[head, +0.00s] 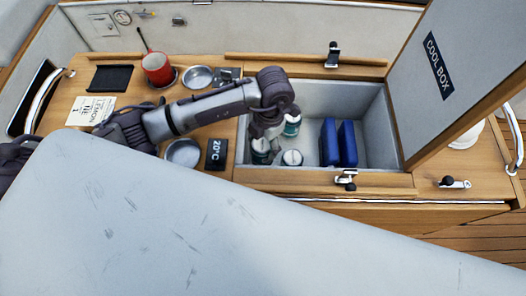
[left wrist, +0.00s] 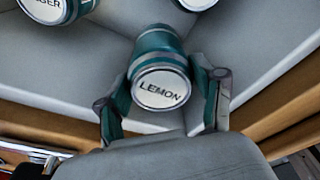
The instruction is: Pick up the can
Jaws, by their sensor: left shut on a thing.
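The can is teal with a pale lid marked LEMON (left wrist: 160,90). In the left wrist view it sits between the two fingers of my left gripper (left wrist: 165,105), which is shut on it. In the head view my left gripper (head: 264,130) reaches down into the open cool box (head: 372,112). A can (head: 261,152) shows just below the fingers there; it appears to be the held one, though the gripper partly hides it. Other cans stand close by, one behind (head: 292,125) and one to the right (head: 291,158). My right gripper is not in view.
Two blue blocks (head: 338,143) stand right of the cans. The raised lid (head: 440,65) marked COOL BOX is at the right. Left of the box are a red mug (head: 157,68), a dark 20°C display (head: 216,154) and a paper note (head: 90,109) reading LEMON.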

